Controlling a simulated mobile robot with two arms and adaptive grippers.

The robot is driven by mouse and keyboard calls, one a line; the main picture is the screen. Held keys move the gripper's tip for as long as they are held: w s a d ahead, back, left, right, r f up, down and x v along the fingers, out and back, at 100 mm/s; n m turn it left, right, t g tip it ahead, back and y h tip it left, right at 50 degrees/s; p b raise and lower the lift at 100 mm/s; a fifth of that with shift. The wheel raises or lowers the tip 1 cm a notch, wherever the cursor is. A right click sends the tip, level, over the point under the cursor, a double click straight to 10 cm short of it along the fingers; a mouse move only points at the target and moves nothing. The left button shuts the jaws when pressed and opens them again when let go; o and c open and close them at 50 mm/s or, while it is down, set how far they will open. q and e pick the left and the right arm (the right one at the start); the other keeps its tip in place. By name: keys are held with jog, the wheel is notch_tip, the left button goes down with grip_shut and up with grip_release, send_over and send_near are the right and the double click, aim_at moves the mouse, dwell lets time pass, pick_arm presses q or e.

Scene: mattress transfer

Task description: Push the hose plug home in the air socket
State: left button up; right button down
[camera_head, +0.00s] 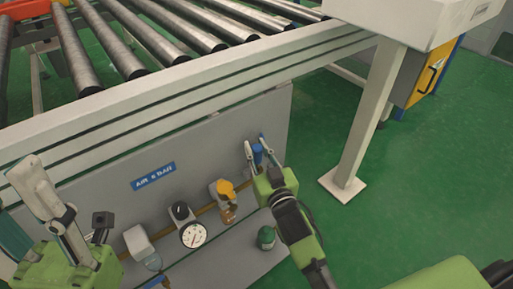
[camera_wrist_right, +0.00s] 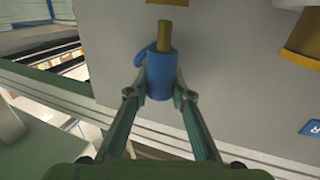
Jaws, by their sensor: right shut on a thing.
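The hose plug is a blue cylinder with a side tab and a brass nose. In the right wrist view the plug (camera_wrist_right: 160,76) sits between the fingertips of my right gripper (camera_wrist_right: 160,92), which is shut on it. Its nose points to the top of that picture, where a brass fitting (camera_wrist_right: 167,3), probably the air socket, shows only partly; a gap separates them. In the head view the plug (camera_head: 257,154) shows between the fingers of my right gripper (camera_head: 256,150), in front of the grey panel. The gripper hides the socket there. My left gripper (camera_head: 60,205) is at the lower left, apart from the panel fittings; its jaw opening is unclear.
The grey panel (camera_head: 110,205) carries a blue label (camera_head: 153,176), a pressure gauge (camera_head: 193,234), an orange-capped fitting (camera_head: 224,188) and a clear-bowled unit (camera_head: 142,246). A dark green round item (camera_head: 266,238) is beside my right arm. The roller conveyor (camera_head: 160,45) is above; a post (camera_head: 367,115) stands to the right.

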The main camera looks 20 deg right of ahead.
aim_at(259, 163)
jog(key=shift+p, duration=0.6)
dwell(0.9)
jog(key=shift+f+b, duration=1.25)
jog(key=shift+f, duration=0.75)
jog(key=c, duration=1.7)
grip_release()
jog(key=s, duration=1.2)
jog(key=shift+d, duration=0.2)
